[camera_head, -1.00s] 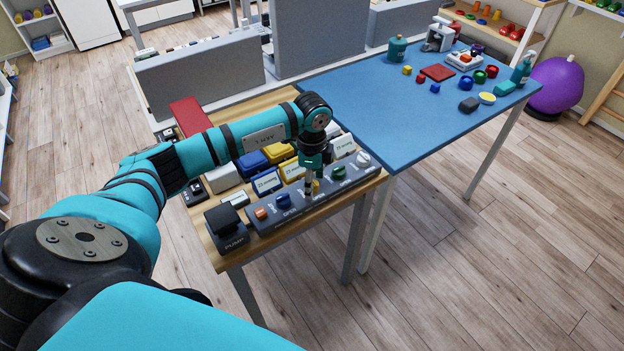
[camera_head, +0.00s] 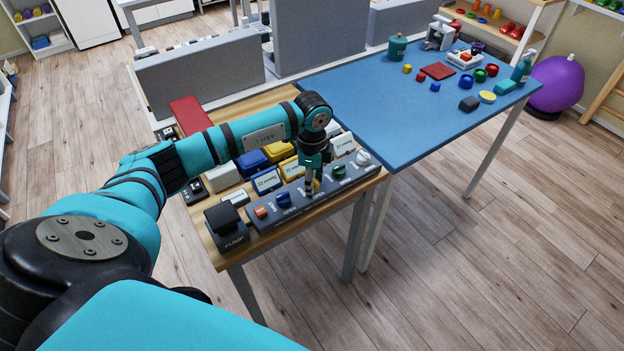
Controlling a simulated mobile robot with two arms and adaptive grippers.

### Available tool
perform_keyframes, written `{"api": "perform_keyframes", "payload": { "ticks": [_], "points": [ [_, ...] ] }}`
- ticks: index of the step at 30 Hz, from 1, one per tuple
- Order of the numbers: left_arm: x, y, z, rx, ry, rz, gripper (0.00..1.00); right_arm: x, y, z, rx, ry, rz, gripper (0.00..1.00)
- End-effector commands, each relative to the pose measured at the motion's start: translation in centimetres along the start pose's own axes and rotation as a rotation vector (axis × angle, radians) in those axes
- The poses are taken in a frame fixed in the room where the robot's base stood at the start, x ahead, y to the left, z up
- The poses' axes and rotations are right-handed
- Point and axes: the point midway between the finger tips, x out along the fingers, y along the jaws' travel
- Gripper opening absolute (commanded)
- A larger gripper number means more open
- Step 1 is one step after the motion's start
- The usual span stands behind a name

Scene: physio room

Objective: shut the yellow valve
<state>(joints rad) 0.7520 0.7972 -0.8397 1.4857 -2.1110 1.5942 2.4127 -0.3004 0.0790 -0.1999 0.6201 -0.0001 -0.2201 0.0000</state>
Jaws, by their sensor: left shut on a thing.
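The yellow valve (camera_head: 316,185) is on the grey valve panel (camera_head: 268,237) at the front of the wooden table; only a little of it shows past my gripper. My left gripper (camera_head: 310,191) points straight down over the panel and is shut on the yellow valve. The valve's turn position is hidden by the fingers. Orange (camera_head: 261,212), blue (camera_head: 283,200), green (camera_head: 339,172) and white (camera_head: 363,158) valves stand in the same row. My right gripper is not in view.
A black pump box (camera_head: 226,227) stands left of the panel. Blue (camera_head: 267,181), yellow and white display boxes stand close behind it. A blue-topped table (camera_head: 400,110) with small objects adjoins at the right. The floor in front is clear.

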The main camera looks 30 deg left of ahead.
Motion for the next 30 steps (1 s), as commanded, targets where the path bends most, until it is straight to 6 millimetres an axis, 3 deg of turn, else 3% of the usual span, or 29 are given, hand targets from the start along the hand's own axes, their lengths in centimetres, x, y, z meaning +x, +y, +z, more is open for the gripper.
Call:
{"api": "perform_keyframes", "payload": {
  "ticks": [11,30],
  "points": [
    [0.1,-0.1,0.0,0.235,0.0,-0.002,0.03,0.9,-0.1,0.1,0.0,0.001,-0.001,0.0],
    [0.1,-0.1,0.0,0.843,0.0,-0.003,0.03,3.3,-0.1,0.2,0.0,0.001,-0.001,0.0]
  ]
}}
